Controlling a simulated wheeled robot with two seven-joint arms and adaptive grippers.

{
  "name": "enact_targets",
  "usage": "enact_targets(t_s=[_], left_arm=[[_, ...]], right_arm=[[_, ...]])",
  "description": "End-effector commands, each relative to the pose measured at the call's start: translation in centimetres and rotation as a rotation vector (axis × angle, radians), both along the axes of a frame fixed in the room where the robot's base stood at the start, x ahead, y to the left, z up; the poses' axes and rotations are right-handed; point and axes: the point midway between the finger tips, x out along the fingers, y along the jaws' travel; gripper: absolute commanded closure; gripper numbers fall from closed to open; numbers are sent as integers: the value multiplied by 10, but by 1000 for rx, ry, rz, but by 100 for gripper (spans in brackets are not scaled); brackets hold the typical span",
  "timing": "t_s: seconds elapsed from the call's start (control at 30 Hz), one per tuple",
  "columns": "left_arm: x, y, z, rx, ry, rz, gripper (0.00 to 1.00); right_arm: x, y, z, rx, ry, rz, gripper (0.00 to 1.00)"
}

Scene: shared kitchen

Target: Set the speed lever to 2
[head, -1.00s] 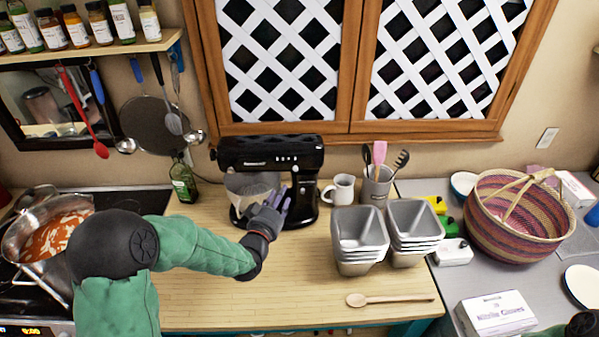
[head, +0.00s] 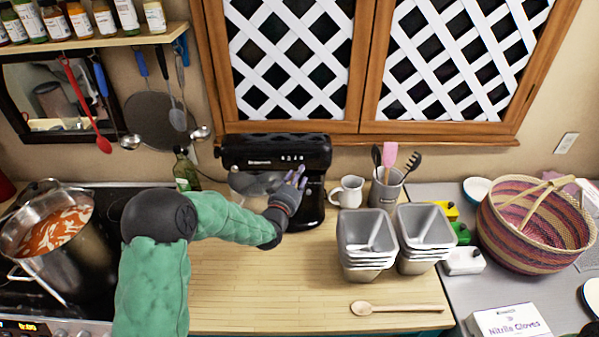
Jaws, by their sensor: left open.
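The black stand mixer (head: 275,152) stands at the back of the wooden counter in the head view, with a row of small light controls on the side of its head. The speed lever and its setting are too small to tell. Its bowl (head: 252,183) is partly hidden behind my left gripper. My left gripper (head: 297,178) is open and empty at the right part of the mixer, just below the row of controls. I cannot tell whether its fingers touch the mixer. My right gripper is not in view.
A white mug (head: 347,192) and a utensil crock (head: 385,190) stand right of the mixer. Stacked metal loaf tins (head: 366,235) and a wooden spoon (head: 397,308) are in front. A pot (head: 58,240) sits on the stove at left. The counter's front middle is clear.

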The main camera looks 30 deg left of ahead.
Motion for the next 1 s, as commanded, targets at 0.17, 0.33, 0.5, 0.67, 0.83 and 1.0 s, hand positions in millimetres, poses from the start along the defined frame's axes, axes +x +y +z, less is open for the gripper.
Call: enact_targets(t_s=[0.17,0.33,0.5,0.67,0.83,1.0], left_arm=[[17,3,0,0,-1,0,59],[22,5,0,0,-1,0,59],[23,5,0,0,-1,0,59],[22,5,0,0,-1,1,82],[22,5,0,0,-1,0,100],[21,9,0,1,-3,3,100]], right_arm=[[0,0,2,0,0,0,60],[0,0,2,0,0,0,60],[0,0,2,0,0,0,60],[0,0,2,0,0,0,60],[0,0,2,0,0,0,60],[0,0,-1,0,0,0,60]])
